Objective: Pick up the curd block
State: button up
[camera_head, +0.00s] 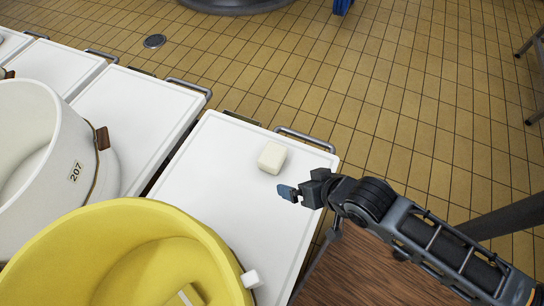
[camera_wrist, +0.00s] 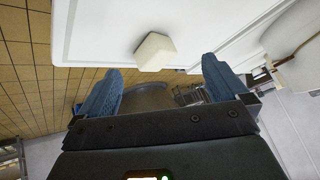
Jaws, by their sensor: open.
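The curd block (camera_head: 272,157) is a small cream-white block on the white tabletop (camera_head: 215,165), near its far edge in the head view. My gripper (camera_head: 288,193) is just below and to the right of it in that view, apart from it. In the wrist view the curd block (camera_wrist: 155,52) shows beyond the fingertips, between them in width. The two blue fingers of my gripper (camera_wrist: 160,80) are spread wide with nothing between them.
A white vat marked 207 (camera_head: 50,140) stands to the left. A metal rail (camera_head: 305,140) edges the table. Tiled floor (camera_head: 400,90) lies beyond.

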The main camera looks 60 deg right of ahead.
aim_at(273, 154)
jog(key=w+d+f+m+g, duration=0.1)
jog(key=w, duration=0.1)
jog(key=w+d+f+m+g, duration=0.1)
jog(key=w+f, duration=0.1)
jog(key=w+d+f+m+g, duration=0.1)
jog(key=w+f+m, duration=0.1)
jog(key=w, duration=0.1)
jog(key=shift+d, duration=0.35)
jog(key=w+d+m+g, duration=0.1)
jog(key=w, duration=0.1)
jog(key=w+m+g+y, duration=0.1)
jog(key=w+m, duration=0.1)
jog(key=w+d+m+g, duration=0.1)
jog(key=w+g, duration=0.1)
jog(key=shift+w+d+r+b, duration=0.3)
jog(key=shift+w+r+b, duration=0.05)
jog(key=shift+w+d+r+m+g+y, duration=0.15)
jog(key=shift+w+m+g+y, duration=0.15)
jog(key=shift+m+g, duration=0.15)
jog(key=shift+s+d+f+b, duration=0.1)
jog(key=shift+f+b, duration=0.1)
jog(key=shift+f, duration=1.7)
jog(key=shift+s+d+f+b, duration=0.1)
jog(key=shift+f+b, duration=0.1)
jog(key=shift+f, duration=1.65)
jog(key=c, duration=1.3)
jog(key=shift+r, duration=0.1)
